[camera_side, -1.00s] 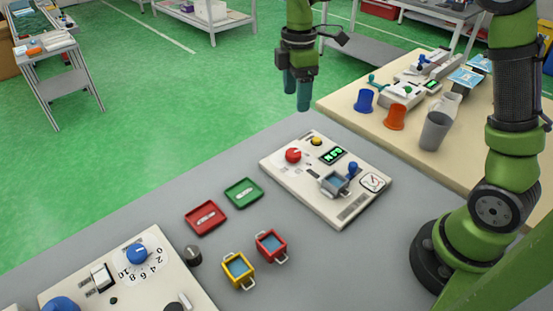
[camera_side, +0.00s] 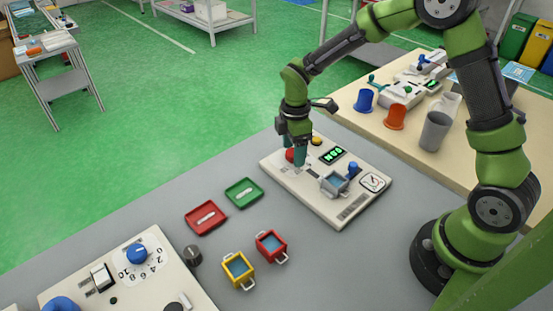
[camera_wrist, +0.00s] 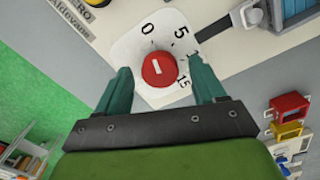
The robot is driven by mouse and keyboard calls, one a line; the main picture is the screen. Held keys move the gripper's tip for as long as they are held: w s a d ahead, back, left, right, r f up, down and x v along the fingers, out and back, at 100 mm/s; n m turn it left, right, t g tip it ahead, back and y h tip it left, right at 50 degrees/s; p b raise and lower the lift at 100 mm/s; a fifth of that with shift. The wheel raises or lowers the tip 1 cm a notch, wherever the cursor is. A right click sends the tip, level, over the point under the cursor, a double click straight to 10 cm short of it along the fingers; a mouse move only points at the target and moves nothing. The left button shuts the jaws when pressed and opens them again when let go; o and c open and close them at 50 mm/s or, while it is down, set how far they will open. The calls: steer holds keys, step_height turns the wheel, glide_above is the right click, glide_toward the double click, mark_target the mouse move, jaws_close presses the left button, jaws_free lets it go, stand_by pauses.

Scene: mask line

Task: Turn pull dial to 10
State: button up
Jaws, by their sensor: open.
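A red dial (camera_wrist: 159,70) with a short white mark sits on a white scale plate (camera_wrist: 140,50) in the wrist view. The scale shows 0, 5 and 15; another number between 5 and 15 is mostly hidden by a finger. The mark lies roughly in line with the 0. My gripper (camera_wrist: 163,68) is open, one finger on each side of the dial; whether they touch it is unclear. In the side view the dial (camera_side: 290,155) is partly hidden behind my gripper (camera_side: 299,160). A blue dial (camera_side: 137,253) with a 0 to 10 scale is on the near panel.
The far panel (camera_side: 320,205) also holds a yellow button (camera_side: 316,141), a green-lit display (camera_side: 333,155), a blue-topped lever (camera_side: 354,170) and a gauge (camera_side: 372,182). Red (camera_side: 205,218) and green (camera_side: 243,192) trays lie on the grey table, beside small red (camera_side: 270,245) and yellow (camera_side: 238,268) bins.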

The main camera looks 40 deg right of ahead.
steer(key=shift+f, duration=0.15)
steer(key=shift+c, duration=0.4)
steer(key=c, duration=1)
steer(key=shift+o, duration=0.2)
steer(key=m, duration=1.4)
steer(key=shift+m, duration=0.4)
steer(key=m, duration=0.4)
steer(key=shift+m, duration=0.4)
